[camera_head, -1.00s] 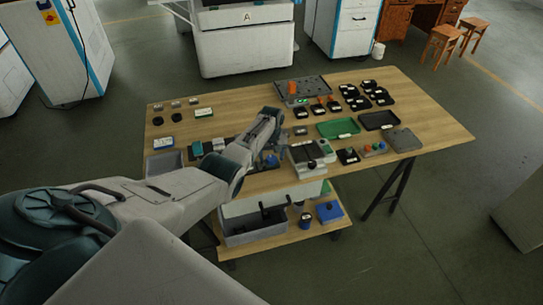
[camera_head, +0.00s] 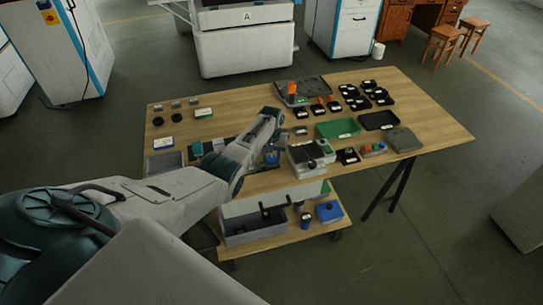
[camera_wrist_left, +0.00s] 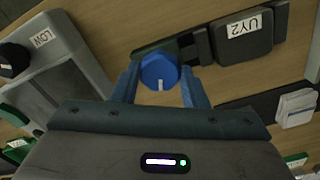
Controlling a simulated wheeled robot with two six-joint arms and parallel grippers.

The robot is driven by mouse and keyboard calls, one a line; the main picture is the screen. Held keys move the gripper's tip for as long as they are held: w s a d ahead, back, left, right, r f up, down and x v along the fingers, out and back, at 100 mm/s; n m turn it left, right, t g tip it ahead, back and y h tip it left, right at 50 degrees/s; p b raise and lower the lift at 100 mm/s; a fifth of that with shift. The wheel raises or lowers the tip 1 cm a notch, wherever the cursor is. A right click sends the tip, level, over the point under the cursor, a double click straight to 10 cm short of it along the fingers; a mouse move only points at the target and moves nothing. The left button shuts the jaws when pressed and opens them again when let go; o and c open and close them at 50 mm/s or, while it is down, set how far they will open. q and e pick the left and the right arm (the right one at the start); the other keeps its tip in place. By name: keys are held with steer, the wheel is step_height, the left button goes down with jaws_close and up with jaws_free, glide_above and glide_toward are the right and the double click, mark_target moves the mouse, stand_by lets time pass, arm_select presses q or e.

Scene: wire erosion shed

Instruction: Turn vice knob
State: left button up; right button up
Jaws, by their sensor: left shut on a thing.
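The vice knob (camera_wrist_left: 159,73) is round and blue with a white mark. It sits at the end of a dark vice body, in the middle of the left wrist view. My left gripper (camera_wrist_left: 160,84) has one blue finger on each side of the knob and is shut on it. In the head view my left gripper (camera_head: 271,159) is over the front middle of the table, and the arm hides most of the vice. A dark block labelled UYZ (camera_wrist_left: 244,37) is on the vice side of the knob. My right gripper is not in view.
A grey device with a black knob and a LOW label (camera_wrist_left: 41,39) stands close to the gripper. The wooden table (camera_head: 235,92) also bears green (camera_head: 338,128) and black trays, small parts and a grey bin. A lower shelf (camera_head: 288,238) holds more containers.

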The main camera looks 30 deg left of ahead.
mark_target(272, 158)
arm_select(q)
steer(key=m, duration=0.3)
steer(key=shift+m, duration=0.4)
steer(key=m, duration=0.3)
steer(key=shift+m, duration=0.3)
steer(key=m, duration=1.2)
steer(key=shift+m+b, duration=0.3)
steer(key=shift+b, duration=0.05)
steer(key=m, duration=0.6)
steer(key=shift+m, duration=0.4)
steer(key=o, duration=1)
steer(key=shift+c, duration=0.2)
step_height(272, 158, up, 11)
steer(key=b, duration=0.2)
